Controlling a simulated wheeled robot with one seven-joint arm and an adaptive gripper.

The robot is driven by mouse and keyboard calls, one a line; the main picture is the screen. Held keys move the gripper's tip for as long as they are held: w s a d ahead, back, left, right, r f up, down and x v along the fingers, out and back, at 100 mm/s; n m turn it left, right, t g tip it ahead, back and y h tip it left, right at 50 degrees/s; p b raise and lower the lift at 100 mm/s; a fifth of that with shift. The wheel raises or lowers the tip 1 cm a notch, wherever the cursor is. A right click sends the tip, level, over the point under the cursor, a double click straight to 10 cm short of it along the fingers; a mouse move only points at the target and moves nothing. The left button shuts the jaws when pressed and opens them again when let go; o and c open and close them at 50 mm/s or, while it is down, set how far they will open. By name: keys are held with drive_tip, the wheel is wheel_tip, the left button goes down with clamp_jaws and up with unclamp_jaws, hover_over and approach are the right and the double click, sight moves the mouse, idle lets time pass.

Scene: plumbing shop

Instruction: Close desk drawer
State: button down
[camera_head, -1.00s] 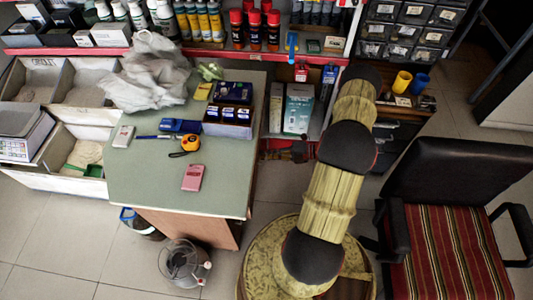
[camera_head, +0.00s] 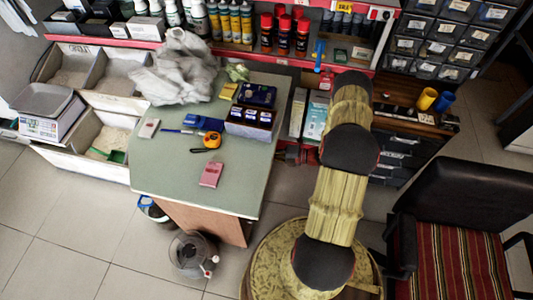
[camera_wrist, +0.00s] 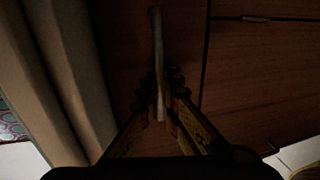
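In the wrist view, a brown wooden front (camera_wrist: 180,40) with dark seams fills most of the picture. A pale, upright bar handle (camera_wrist: 156,45) stands on it. My gripper (camera_wrist: 161,98) is at the lower part of this handle, with one finger on each side. The fingertips are close together, but the dark picture does not show whether they touch the bar. In the head view, the green-topped desk (camera_head: 170,185) has a brown side panel. No open drawer can be made out there, and my arm hides my gripper.
A second wooden front with a small horizontal handle (camera_wrist: 256,18) is at upper right in the wrist view. A black chair (camera_head: 462,180) with a striped seat stands at right. A clear bin (camera_head: 190,254) stands by the desk. Tiled floor is free at lower left.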

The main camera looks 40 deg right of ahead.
drive_tip(key=shift+w, duration=0.1)
drive_tip(key=c, duration=2.3)
unclamp_jaws()
drive_tip(key=shift+a, duration=0.1)
drive_tip(key=v, duration=1.2)
